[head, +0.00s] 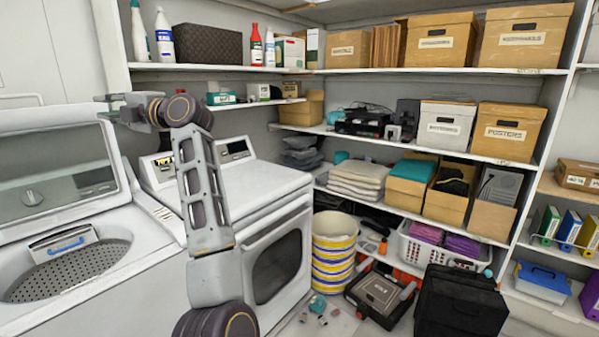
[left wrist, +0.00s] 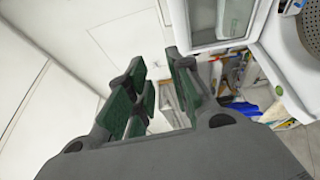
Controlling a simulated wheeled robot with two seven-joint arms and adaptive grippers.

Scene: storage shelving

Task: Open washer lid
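The white washer (head: 105,277) stands at the left in the head view. Its lid (head: 122,172), a white frame around a clear window, stands raised, and the perforated drum (head: 65,275) shows below. The drum also shows at the upper right of the left wrist view (left wrist: 307,32), beside the white-framed lid (left wrist: 218,42). My left gripper (head: 112,104) is at the lid's upper right corner. In the left wrist view its green-padded fingers (left wrist: 162,85) are apart with nothing between them. Whether a finger touches the lid is unclear. My right gripper is not in view.
A white front-door machine (head: 285,262) stands right of the washer, partly behind my left arm. Shelves with boxes (head: 437,128) fill the back and right. A striped bucket (head: 334,250), a black case (head: 380,292) and a black bin (head: 460,305) crowd the floor.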

